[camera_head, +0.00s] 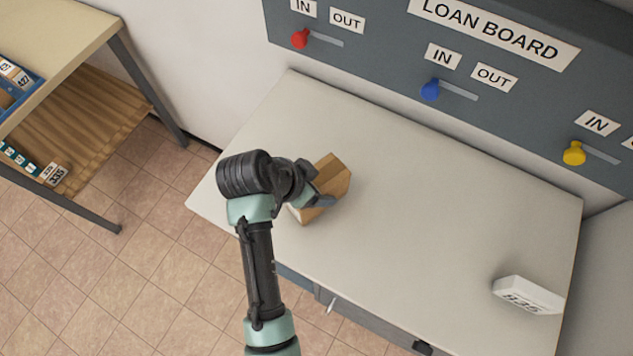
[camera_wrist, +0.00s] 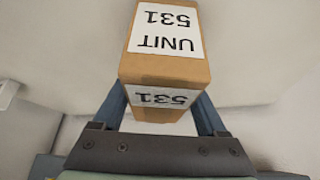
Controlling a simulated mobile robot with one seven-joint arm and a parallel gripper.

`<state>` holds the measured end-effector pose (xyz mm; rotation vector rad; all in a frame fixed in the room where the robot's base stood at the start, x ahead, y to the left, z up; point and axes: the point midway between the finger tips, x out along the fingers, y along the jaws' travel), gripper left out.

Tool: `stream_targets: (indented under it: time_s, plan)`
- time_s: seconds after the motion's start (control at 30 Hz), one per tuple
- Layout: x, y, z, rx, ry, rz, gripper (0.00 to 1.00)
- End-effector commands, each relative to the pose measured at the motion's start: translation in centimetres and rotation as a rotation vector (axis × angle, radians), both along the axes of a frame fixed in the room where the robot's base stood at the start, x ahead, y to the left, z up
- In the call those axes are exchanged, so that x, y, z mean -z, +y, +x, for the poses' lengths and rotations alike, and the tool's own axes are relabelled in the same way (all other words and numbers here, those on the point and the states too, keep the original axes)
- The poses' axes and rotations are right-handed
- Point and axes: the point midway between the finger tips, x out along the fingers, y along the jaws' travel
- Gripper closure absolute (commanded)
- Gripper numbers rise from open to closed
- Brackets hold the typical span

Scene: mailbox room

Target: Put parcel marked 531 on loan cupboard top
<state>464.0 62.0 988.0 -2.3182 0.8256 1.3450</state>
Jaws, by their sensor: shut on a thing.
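The parcel marked 531 is a brown cardboard box (camera_head: 335,183) with white labels. In the wrist view the parcel (camera_wrist: 165,68) shows "UNIT 531" upside down on one face and "531" on another. My gripper (camera_head: 318,198) is shut on it, with one blue finger on each side in the wrist view (camera_wrist: 165,108). The loan cupboard top (camera_head: 420,220) is a pale grey surface below the loan board. The parcel is over its left part in the head view. I cannot tell whether its underside touches the top.
A white parcel marked 835 (camera_head: 527,296) lies at the right front of the top. The loan board (camera_head: 480,80) with red, blue and yellow sliders stands behind. A shelved table (camera_head: 60,40) with labelled items is at left. The middle of the top is clear.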

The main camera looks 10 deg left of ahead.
Motion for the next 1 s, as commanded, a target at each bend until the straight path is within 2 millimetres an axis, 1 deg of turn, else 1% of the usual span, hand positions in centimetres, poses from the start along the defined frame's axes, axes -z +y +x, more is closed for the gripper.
stream_targets:
  time_s: [0.03, 0.07, 0.13, 0.2, 0.4, 0.57, 0.67, 0.9, 1.0]
  plan:
    - [0.1, 0.0, 0.1, 0.0, -0.003, 0.0, 1.0]
    - [0.2, 0.0, 0.0, 0.0, 0.0, 0.0, 0.22]
    - [0.2, 0.0, 0.0, 0.0, 0.0, 0.0, 0.09]
    - [0.1, 0.0, 0.0, 0.0, 0.0, 0.0, 0.0]
    - [0.1, 0.0, 0.0, 0.0, 0.0, 0.0, 0.0]
    - [-0.8, 0.3, -0.2, -0.001, -0.003, 0.001, 0.0]
    - [-2.1, 0.8, -0.8, -0.002, -0.004, 0.002, 0.0]
    - [-6.7, 2.5, -2.8, -0.003, -0.006, 0.004, 0.0]
    - [-8.3, 3.1, -3.5, -0.002, -0.005, 0.003, 0.0]
